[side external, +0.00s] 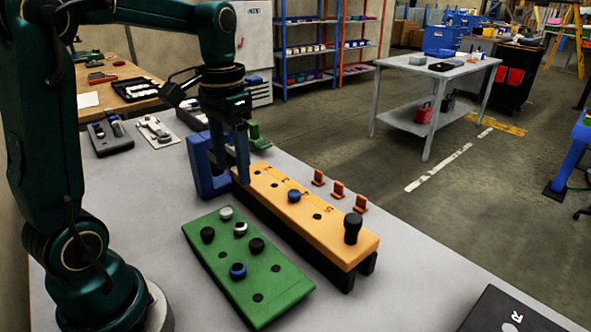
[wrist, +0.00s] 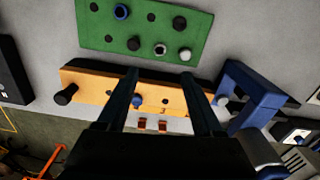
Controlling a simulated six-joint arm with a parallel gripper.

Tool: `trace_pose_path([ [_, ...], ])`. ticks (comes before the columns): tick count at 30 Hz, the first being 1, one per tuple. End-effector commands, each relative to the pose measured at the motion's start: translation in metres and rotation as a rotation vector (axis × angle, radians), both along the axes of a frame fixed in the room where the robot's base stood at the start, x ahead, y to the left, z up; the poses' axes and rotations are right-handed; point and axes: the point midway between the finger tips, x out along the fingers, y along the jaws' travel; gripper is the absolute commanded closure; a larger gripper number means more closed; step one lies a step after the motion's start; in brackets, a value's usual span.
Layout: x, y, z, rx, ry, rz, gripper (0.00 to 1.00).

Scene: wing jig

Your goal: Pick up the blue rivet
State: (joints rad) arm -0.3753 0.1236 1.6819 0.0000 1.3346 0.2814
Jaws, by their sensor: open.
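A blue rivet (side external: 237,270) sits in the green board (side external: 220,278) near its front end; it also shows at the top of the wrist view (wrist: 122,11). Another blue rivet (side external: 294,195) sits in a hole of the orange bar (side external: 325,237); in the wrist view it (wrist: 137,100) appears beside the left finger. My gripper (side external: 242,178) points down over the far left end of the orange bar, beside the blue bracket. In the wrist view my gripper (wrist: 159,77) is open, with nothing visible between its fingers.
The green board also holds black rivets (side external: 256,245) and pale ones (side external: 226,213). A tall black peg (side external: 352,228) stands on the orange bar's near end. A blue bracket (side external: 200,165) rises close to my gripper. Small orange clips (side external: 338,188) stand behind the bar.

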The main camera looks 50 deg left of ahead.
Motion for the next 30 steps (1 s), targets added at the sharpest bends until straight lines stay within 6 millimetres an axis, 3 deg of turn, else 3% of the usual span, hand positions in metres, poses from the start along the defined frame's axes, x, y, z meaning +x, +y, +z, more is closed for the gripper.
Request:
trace_pose_path([
  [7, 0.052, 0.001, 0.010, 0.015, -0.039, -0.087, 0.32],
  [12, 0.091, -0.014, -0.003, 0.011, -0.033, -0.181, 0.32],
  [15, 0.104, -0.023, -0.014, 0.008, -0.024, -0.218, 0.32],
  [30, 0.108, -0.033, -0.063, -0.002, 0.006, -0.247, 0.32],
])
